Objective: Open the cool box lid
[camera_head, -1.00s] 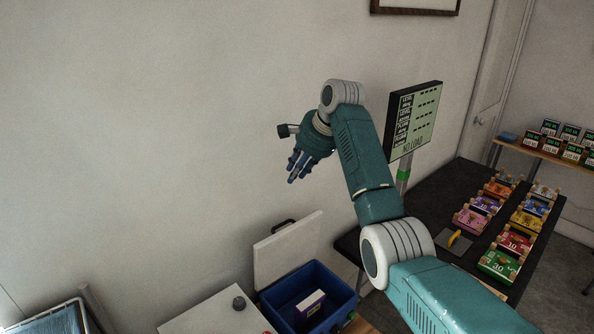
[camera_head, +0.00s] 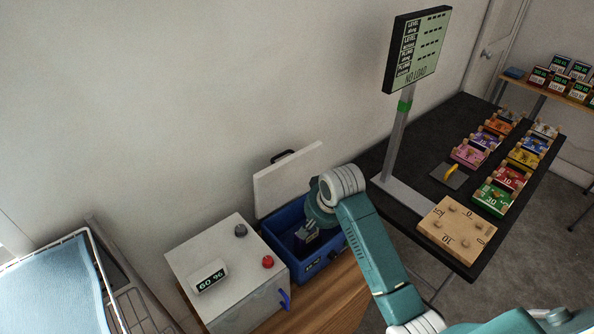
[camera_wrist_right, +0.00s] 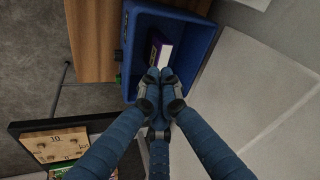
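The cool box (camera_head: 330,264) is blue and stands against the wall in the head view. Its white lid (camera_head: 287,181) stands raised and tilted back at the rear of the box, with a dark handle on its upper edge. The box is uncovered. My right gripper (camera_wrist_right: 161,73) reaches down into the box, its blue fingers converging with the tips close together. A purple and white block (camera_wrist_right: 161,50) lies in the box just beyond the fingertips. I cannot tell whether the fingers touch or hold it. My left gripper is out of view.
A white cabinet (camera_head: 222,262) with knobs and a "60 96" display stands left of the box. A rack with a blue cloth (camera_head: 50,290) is at far left. Right is a black table (camera_head: 385,165) with a display post, a wooden board (camera_head: 457,229) and coloured blocks.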

